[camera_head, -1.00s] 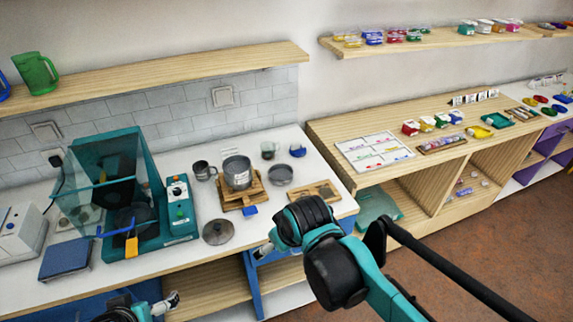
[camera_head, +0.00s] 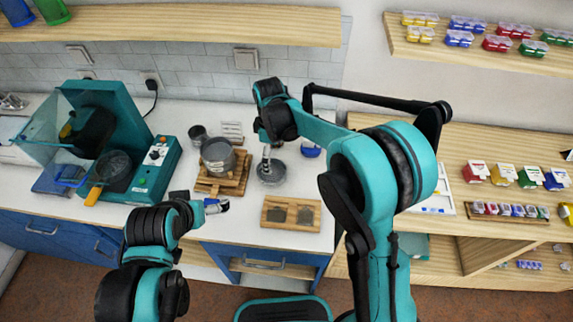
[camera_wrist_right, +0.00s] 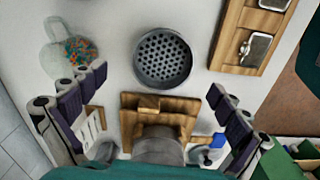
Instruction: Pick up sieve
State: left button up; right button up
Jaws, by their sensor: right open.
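The sieve (camera_head: 271,174), a round grey dish, sits on the white counter right of the pot. In the right wrist view, the sieve (camera_wrist_right: 163,57) shows a perforated bottom and lies just ahead of my fingers. My right gripper (camera_head: 266,157) is above the sieve, pointing down, and hides part of it. In the wrist view the right gripper (camera_wrist_right: 157,82) is open with its fingers spread wide and nothing between them held. My left gripper (camera_head: 216,206) is over the counter's front edge, left of the wooden tray; its jaw state is unclear.
A grey pot (camera_head: 218,155) stands on a wooden stand (camera_head: 236,183) close to the sieve. A wooden tray (camera_head: 290,224) lies in front. A cup with coloured beads (camera_wrist_right: 78,50) is nearby. A teal machine (camera_head: 150,180) and an orange-handled pan (camera_head: 110,165) are at left.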

jog(key=f, duration=0.2)
jog(key=shift+a+f+b, duration=0.25)
jog(key=shift+f+b, duration=0.1)
jog(key=shift+b, duration=0.05)
notch_tip(320, 180, down, 4)
jog(key=shift+s+a+f+b, duration=0.15)
jog(key=shift+b, duration=0.65)
jog(key=shift+f, duration=0.45)
jog(key=shift+r, duration=0.1)
jog(key=shift+c, duration=0.9)
jog(key=c, duration=0.8)
